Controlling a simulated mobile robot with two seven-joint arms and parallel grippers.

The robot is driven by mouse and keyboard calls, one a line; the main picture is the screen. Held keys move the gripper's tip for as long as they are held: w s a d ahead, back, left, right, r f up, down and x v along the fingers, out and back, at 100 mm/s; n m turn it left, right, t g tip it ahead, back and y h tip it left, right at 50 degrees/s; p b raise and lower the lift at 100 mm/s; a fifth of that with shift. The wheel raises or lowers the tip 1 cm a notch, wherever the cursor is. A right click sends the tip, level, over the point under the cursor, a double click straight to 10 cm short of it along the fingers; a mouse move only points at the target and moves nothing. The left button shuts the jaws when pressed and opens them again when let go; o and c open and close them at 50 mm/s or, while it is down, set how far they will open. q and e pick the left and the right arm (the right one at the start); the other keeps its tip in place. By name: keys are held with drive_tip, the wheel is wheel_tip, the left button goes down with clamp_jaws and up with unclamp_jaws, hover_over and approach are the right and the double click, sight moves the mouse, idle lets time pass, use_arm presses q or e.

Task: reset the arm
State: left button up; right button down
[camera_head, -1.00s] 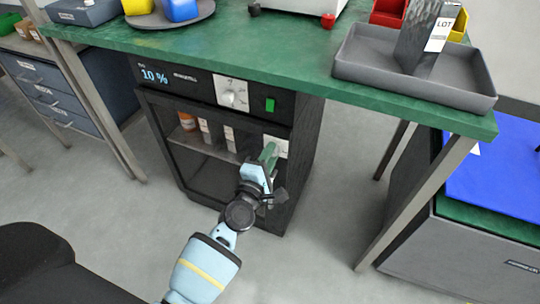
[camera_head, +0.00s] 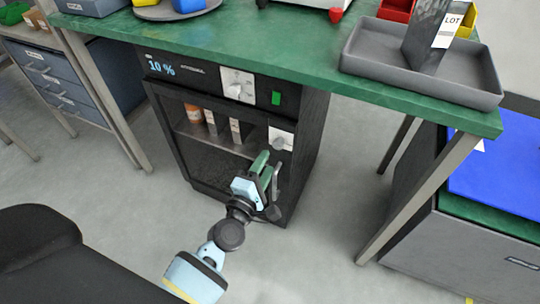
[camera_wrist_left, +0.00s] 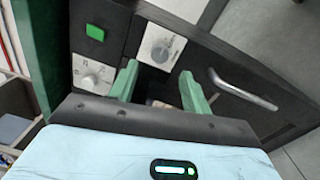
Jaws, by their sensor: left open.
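My left gripper (camera_head: 268,169) is open, with nothing between its green fingers. It is in front of the black cabinet under the bench, just below the white latch plate with a knob (camera_head: 281,139). In the left wrist view the open fingers (camera_wrist_left: 158,73) point toward the cabinet front, and the latch plate (camera_wrist_left: 160,47) shows beyond them. A silver handle (camera_wrist_left: 243,90) is right of the fingers, apart from them. The cabinet door (camera_head: 205,160) looks closed. My right gripper is not in view.
The cabinet's upper panel has a "10 %" display (camera_head: 161,66), a dial (camera_head: 238,85) and a green button (camera_head: 276,98). The green bench top (camera_head: 250,40) overhangs it, with a grey tray (camera_head: 420,80) at right. A bench leg (camera_head: 410,200) stands right; floor between is clear.

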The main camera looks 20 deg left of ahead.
use_arm(q)
drive_tip(key=shift+s, duration=0.55)
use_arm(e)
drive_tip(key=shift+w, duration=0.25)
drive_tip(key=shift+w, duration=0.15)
